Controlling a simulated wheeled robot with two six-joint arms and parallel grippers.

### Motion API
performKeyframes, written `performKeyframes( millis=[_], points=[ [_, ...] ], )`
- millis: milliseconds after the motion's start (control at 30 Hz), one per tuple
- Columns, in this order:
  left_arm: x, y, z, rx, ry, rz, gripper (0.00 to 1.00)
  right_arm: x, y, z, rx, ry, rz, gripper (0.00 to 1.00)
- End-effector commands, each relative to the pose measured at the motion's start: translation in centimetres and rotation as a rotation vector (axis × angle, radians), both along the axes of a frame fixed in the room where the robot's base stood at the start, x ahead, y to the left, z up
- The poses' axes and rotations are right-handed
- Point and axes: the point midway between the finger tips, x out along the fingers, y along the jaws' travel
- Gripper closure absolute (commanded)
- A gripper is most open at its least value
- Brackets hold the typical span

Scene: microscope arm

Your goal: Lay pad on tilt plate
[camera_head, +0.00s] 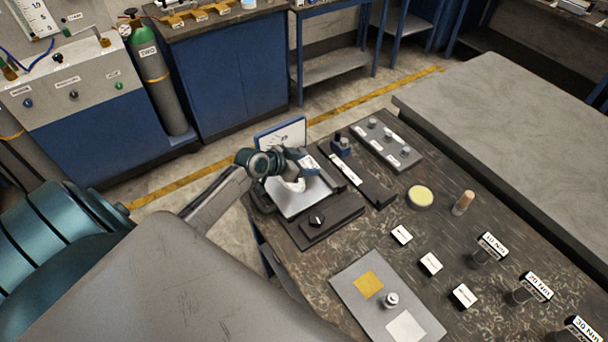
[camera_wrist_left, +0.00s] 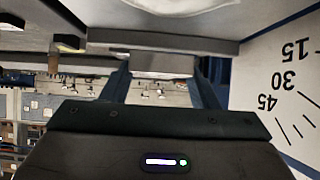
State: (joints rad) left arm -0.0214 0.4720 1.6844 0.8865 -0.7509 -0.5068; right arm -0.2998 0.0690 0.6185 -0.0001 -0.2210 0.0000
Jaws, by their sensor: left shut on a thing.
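The tilt plate (camera_head: 288,206) is a pale plate on a dark base (camera_head: 330,222), with a white angle board (camera_head: 283,136) behind it. The board's 15, 30 and 45 marks (camera_wrist_left: 290,80) show at right in the left wrist view. My left gripper (camera_head: 312,165) is over the plate's far right part. In the left wrist view its fingers (camera_wrist_left: 165,85) are shut on a grey tab (camera_wrist_left: 163,65) that seems to belong to the plate. A white curved thing (camera_head: 292,185) lies by the plate. A yellow square pad (camera_head: 369,285) and a white square (camera_head: 405,326) lie on a grey tray (camera_head: 352,266).
A small metal knob (camera_head: 391,299) stands on the tray. Small white-topped blocks (camera_head: 431,264), labelled posts (camera_head: 488,250), a yellow disc (camera_head: 420,197) and a wooden peg (camera_head: 463,202) stand to the right. A grey bench (camera_head: 500,120) lies behind.

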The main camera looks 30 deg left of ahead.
Motion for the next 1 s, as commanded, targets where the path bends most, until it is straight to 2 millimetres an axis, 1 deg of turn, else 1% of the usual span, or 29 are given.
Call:
performKeyframes(
  millis=[67, 167, 400, 667, 800, 833, 867, 900, 933, 1000],
  points=[
    [0.3, 0.5, 0.0, -0.001, -0.002, 0.000, 0.87, 0.7, -0.2, -0.3, -0.003, -0.010, 0.001, 0.38],
    [0.4, 0.5, -0.5, -0.002, 0.000, 0.000, 0.87, 1.0, -0.6, -0.6, -0.006, -0.013, 0.002, 0.38],
    [0.4, 0.5, -3.4, -0.002, -0.002, 0.001, 0.87, 0.1, -1.0, -2.9, -0.011, -0.003, 0.004, 0.38],
    [0.4, 0.5, -3.4, -0.001, -0.002, 0.000, 0.87, -0.1, -1.2, -2.7, -0.012, 0.000, 0.004, 0.38],
    [0.4, 0.5, -3.9, -0.001, -0.002, 0.000, 0.87, -0.1, -1.2, -3.1, -0.012, 0.000, 0.004, 0.38],
    [0.3, 0.5, -3.8, -0.001, 0.000, 0.001, 0.42, -0.1, -1.2, -3.0, -0.012, 0.000, 0.004, 0.38],
    [0.3, 0.5, -3.8, -0.001, 0.000, 0.001, 0.36, -0.1, -1.2, -3.0, -0.012, 0.000, 0.004, 0.38],
    [0.3, 0.5, -3.8, -0.001, 0.000, 0.001, 0.28, -0.1, -1.2, -3.0, -0.012, 0.000, 0.004, 0.38],
    [0.3, 0.5, -3.8, -0.001, 0.000, 0.001, 0.24, -0.1, -1.2, -3.0, -0.012, 0.000, 0.004, 0.38],
    [0.3, 0.5, -3.8, -0.001, 0.000, 0.001, 0.24, 0.0, -1.2, -2.9, -0.012, 0.000, 0.004, 0.38]
  ],
)
